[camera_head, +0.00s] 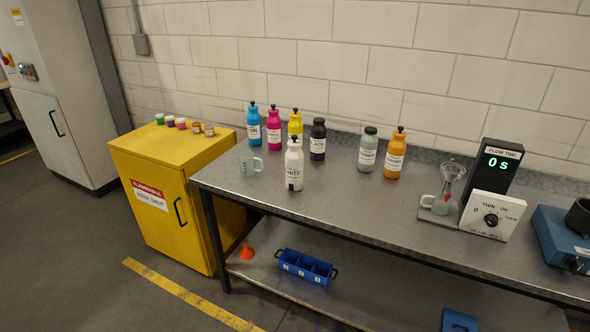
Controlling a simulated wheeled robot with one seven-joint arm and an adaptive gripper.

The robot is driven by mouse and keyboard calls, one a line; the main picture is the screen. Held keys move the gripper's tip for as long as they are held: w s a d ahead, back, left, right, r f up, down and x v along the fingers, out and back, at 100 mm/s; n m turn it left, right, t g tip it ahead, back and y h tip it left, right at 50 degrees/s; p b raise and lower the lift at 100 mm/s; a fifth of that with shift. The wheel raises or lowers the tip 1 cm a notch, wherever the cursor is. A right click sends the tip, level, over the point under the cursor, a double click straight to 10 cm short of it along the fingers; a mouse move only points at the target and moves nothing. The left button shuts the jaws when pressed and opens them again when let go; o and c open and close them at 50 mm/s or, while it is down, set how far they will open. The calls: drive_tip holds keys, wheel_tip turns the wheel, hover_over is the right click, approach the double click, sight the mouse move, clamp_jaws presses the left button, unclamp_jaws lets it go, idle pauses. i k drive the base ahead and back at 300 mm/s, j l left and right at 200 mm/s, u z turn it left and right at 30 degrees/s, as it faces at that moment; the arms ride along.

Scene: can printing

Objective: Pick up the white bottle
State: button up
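The white bottle (294,167) stands upright on the metal workbench (350,205), near its left front. It has a black cap and a printed label. My gripper does not show in this view.
Grey-green (368,149) and orange (395,153) bottles stand further right. A flow timer (497,168) reading 0 s and a flask (446,187) are at the right. A yellow cabinet (150,195) adjoins the left end. A blue caddy (306,267) and orange funnel (246,251) sit on the lower shelf.

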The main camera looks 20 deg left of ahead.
sight(294, 157)
drive_tip(key=i+j+u, duration=0.2)
drive_tip(key=i+j, duration=0.15)
drive_tip(key=i+j+u, duration=0.2)
drive_tip(key=i, duration=0.4)
drive_tip(key=i+j+u, duration=0.15)
drive_tip(key=i, duration=0.35)
drive_tip(key=j, duration=0.1)
